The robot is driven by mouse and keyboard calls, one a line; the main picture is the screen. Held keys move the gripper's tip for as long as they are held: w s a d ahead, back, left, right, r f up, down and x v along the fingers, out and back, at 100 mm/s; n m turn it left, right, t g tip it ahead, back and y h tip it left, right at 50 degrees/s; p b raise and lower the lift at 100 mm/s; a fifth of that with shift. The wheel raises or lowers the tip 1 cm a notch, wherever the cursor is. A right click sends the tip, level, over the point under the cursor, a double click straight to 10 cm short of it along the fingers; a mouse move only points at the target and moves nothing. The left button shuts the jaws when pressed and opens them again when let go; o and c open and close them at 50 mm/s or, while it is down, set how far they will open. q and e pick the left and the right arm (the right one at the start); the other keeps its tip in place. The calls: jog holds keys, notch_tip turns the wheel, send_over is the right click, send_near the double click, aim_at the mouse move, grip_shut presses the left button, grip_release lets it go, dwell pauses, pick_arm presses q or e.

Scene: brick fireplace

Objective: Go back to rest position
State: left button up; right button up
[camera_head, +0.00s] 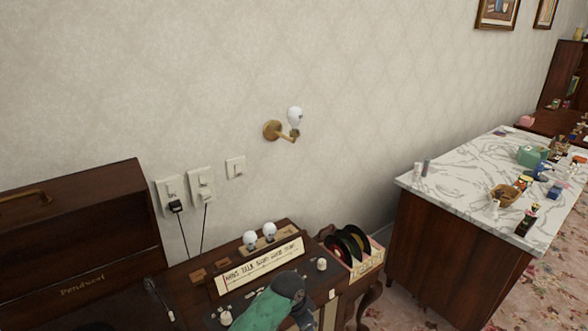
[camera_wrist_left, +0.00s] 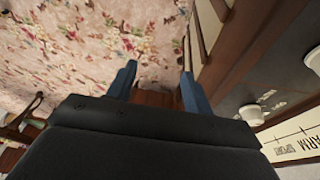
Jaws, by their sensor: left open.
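My left gripper (camera_wrist_left: 158,72) shows in the left wrist view with its two blue fingers apart and nothing between them. It points down beside a dark wooden edge (camera_wrist_left: 238,60), with the floral floor beyond the fingertips. In the head view, a green and dark part of my arm (camera_head: 268,303) reaches in at the bottom centre, in front of the wooden console (camera_head: 185,285). The fingertips do not show there. My right gripper is in neither view.
A marble-topped counter (camera_head: 450,180) with small items stands right. A wall lamp (camera_head: 273,130) and switches (camera_head: 201,186) are on the wall.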

pick_arm(q)
jog(key=s+a+r+n+t+y, duration=0.1)
jog(key=s+a+n, duration=0.4)
jog(key=s+a, duration=0.9)
jog(key=s+a+r+n+t+y, duration=0.15)
jog(key=s+a+n, duration=0.35)
jog(key=s+a, duration=0.9)
jog(key=s+d+f, duration=0.1)
jog(key=d+f, duration=0.1)
jog(key=f, duration=0.6)
jog(key=s+d+f+g, duration=0.1)
jog(key=s+d+f, duration=0.1)
jog(key=f, duration=0.7)
jog(key=s+d+f+g, duration=0.1)
jog(key=d+f, duration=0.3)
jog(key=f, duration=0.4)
jog(key=shift+s+d+f, duration=0.2)
jog(key=shift+s+f, duration=0.1)
jog(key=shift+s, duration=0.4)
